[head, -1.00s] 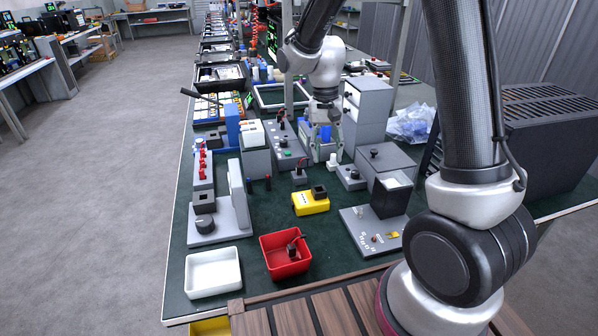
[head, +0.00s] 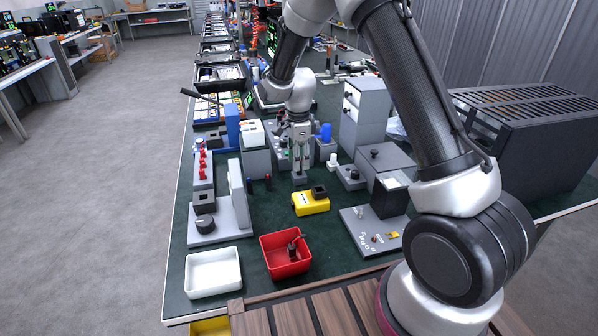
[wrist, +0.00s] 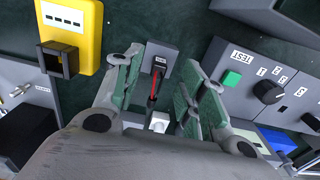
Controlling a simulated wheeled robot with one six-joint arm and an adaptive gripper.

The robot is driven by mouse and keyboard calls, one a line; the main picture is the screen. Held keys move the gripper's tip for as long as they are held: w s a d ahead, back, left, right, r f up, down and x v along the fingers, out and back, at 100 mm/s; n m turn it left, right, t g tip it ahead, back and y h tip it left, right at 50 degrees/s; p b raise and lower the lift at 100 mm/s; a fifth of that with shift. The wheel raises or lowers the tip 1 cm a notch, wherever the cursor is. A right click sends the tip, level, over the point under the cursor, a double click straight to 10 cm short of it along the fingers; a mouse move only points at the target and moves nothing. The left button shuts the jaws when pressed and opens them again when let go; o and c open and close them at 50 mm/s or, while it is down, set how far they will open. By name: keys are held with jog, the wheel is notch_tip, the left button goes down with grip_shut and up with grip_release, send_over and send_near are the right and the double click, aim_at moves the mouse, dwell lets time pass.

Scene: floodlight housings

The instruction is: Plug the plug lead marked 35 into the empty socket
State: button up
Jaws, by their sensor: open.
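My gripper (head: 300,168) is open, pointing down over a small grey block (head: 299,180) on the green bench. In the wrist view the block (wrist: 160,60) lies between the open fingers (wrist: 162,78), with a gap on each side. A dark plug with a red part (wrist: 153,92) stands at the block, between the fingers; its label is too small to read. A grey panel with a green button and a TEST label (wrist: 234,78) is right of the fingers. I cannot tell which socket is empty.
A yellow box (head: 311,205) with a black block stands just in front of the gripper. A red tray (head: 275,268) holds a black plug-like piece (head: 293,245). A white tray (head: 213,288) stands beside it.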

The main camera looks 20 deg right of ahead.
notch_tip(320, 180, down, 4)
jog(key=shift+r, duration=0.25)
jog(key=c, duration=0.9)
jog(key=r, duration=0.9)
jog(key=shift+w+r, duration=0.25)
jog(key=shift+w, duration=0.05)
jog(key=w+d+r, duration=0.1)
jog(key=w, duration=2)
jog(key=shift+w+r, duration=0.2)
jog(key=shift+w, duration=0.2)
jog(key=shift+d, duration=0.1)
